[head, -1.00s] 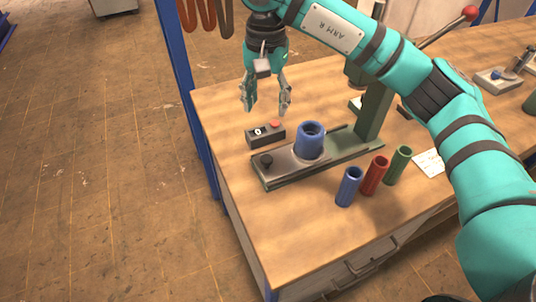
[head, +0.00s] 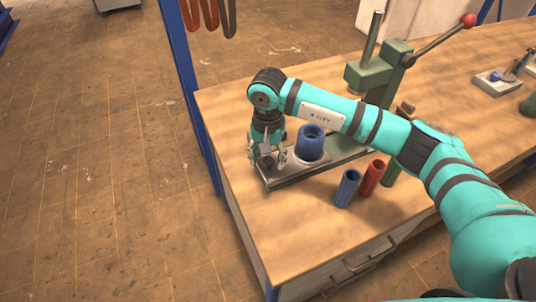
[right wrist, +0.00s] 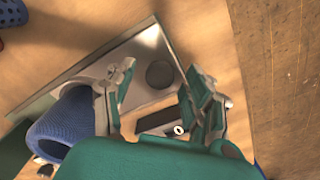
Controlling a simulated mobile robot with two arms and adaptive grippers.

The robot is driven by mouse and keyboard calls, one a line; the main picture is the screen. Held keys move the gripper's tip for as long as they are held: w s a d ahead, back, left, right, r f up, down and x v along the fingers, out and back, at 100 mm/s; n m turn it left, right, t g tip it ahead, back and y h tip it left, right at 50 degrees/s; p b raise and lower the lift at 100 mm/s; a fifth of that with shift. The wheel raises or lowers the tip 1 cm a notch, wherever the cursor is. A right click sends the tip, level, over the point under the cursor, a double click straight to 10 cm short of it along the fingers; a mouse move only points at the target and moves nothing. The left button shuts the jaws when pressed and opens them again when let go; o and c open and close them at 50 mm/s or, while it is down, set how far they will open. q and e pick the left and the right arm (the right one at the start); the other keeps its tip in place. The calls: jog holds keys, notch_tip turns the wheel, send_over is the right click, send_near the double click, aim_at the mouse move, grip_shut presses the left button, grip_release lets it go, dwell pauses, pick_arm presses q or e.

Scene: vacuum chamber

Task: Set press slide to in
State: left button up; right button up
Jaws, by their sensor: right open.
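The press slide (head: 294,174) is a flat grey plate running along the green press base. A blue ring-shaped part (head: 311,143) stands on it, left of and clear of the press head (head: 372,76). A dark round knob (right wrist: 160,74) sits at the slide's left end. My right gripper (head: 268,158) points down over that end. In the right wrist view my right gripper (right wrist: 159,70) is open, with one finger on each side of the knob; I cannot tell whether they touch it. The blue part (right wrist: 66,124) shows there too. My left gripper is out of view.
Blue (head: 347,188) and red (head: 371,178) tubes stand in front of the press, with a green one partly behind my arm. A button box (right wrist: 158,121) is partly hidden by my gripper. The press lever ends in a red ball (head: 469,20). The bench's front left is clear.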

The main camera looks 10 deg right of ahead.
aim_at(288, 160)
jog(key=shift+f, duration=0.1)
grip_shut()
dwell(0.3)
jog(key=d+b, duration=0.1)
jog(key=d, duration=0.1)
jog(key=w+d+b, duration=0.1)
jog(key=d, duration=0.1)
jog(key=d+b, duration=0.1)
jog(key=b, duration=0.1)
jog(key=shift+w+d+f, duration=0.15)
jog(key=shift+d+f, duration=0.15)
jog(key=shift+d, duration=0.1)
jog(key=d, duration=0.1)
jog(key=d+b, duration=0.1)
jog(key=d, duration=0.1)
jog(key=w+d+b, duration=0.1)
jog(key=d, duration=0.1)
jog(key=shift+d+r, duration=0.2)
jog(key=shift+r, duration=0.25)
